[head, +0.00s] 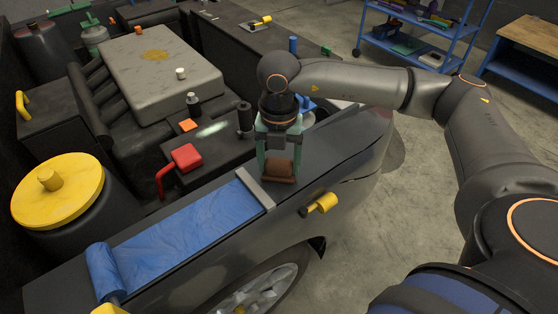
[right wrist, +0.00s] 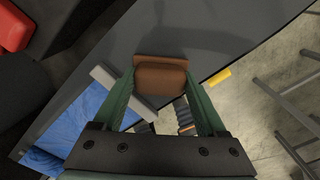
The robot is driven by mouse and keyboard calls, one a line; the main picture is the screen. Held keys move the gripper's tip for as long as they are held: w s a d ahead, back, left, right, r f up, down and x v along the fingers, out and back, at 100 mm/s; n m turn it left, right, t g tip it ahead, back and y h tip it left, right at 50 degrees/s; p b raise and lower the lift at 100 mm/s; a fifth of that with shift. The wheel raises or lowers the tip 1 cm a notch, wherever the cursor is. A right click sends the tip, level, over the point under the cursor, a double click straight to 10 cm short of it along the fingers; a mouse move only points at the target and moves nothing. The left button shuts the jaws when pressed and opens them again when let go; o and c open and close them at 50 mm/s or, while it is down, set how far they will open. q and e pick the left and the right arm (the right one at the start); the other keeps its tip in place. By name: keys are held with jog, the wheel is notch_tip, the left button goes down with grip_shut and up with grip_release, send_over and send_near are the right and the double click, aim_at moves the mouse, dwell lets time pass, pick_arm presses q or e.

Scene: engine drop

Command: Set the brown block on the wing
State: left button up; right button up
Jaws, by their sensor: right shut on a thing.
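The brown block (head: 279,171) is between the fingers of my right gripper (head: 279,158), which points down over the dark grey wing (head: 345,150). In the right wrist view the block (right wrist: 160,80) sits between the two green fingers of the gripper (right wrist: 162,92), over the wing's flat top (right wrist: 210,35). The block is at or very close to the wing's surface; I cannot tell whether it touches. My left gripper is not in view.
A blue cover (head: 190,232) with a grey end bar (head: 255,188) lies on the wing, left of the block. A yellow-ended piece (head: 322,203) sticks out of the wing's side. A red handle (head: 184,157) and the engine (head: 160,65) are in the bay behind.

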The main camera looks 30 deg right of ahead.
aim_at(278, 162)
jog(key=shift+f, duration=0.2)
jog(key=o, duration=1.4)
jog(key=shift+r, duration=0.1)
notch_tip(278, 162, up, 12)
jog(key=shift+r+p, duration=0.2)
jog(key=shift+p, duration=0.15)
